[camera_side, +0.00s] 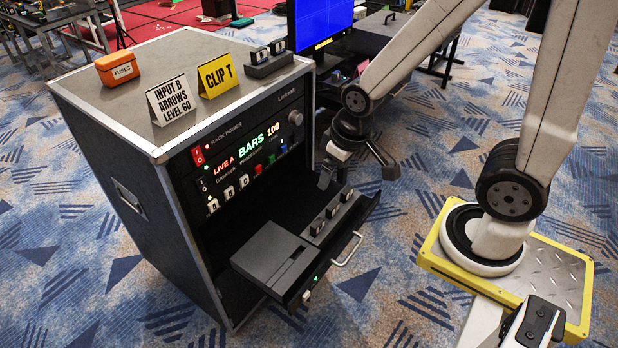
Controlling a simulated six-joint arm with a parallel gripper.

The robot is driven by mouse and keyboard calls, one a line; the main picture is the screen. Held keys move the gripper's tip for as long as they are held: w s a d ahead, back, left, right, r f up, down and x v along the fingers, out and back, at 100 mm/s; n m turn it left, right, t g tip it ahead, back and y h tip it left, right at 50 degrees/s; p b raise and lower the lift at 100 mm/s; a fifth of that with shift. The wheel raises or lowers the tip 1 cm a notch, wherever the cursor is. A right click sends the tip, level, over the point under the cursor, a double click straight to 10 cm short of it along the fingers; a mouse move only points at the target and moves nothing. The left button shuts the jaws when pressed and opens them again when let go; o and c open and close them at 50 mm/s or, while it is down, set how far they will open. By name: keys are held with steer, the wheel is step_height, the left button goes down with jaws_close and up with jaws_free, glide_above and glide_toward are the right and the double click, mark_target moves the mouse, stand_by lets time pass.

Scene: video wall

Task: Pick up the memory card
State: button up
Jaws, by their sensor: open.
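No single thing is plainly the memory card. Several small grey, card-like blocks (332,212) stand in a row in a slotted holder in the pulled-out drawer (352,224) of the rack. Two similar dark blocks (277,46) stand in a holder (268,66) on the rack top; I cannot tell which, if any, is the memory card. My gripper (356,177) is open and points down above the far end of the drawer row. Its fingers are spread apart with nothing visible between them. It appears apart from the blocks.
A flat grey unit (272,253) fills the drawer's near part. A handle (347,250) juts from the drawer front. A blue monitor (322,25) stands behind.

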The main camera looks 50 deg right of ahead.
steer(key=c, duration=0.4)
steer(key=shift+o, duration=0.2)
steer(key=m+g, duration=0.3)
steer(key=m, duration=1.4)
glide_above(332, 205)
steer(key=f, duration=2.2)
steer(key=shift+a, duration=0.2)
steer(key=shift+d+f+m, duration=0.25)
steer(key=shift+f+m, duration=0.25)
steer(key=shift+f, duration=0.05)
steer(key=shift+f, duration=0.15)
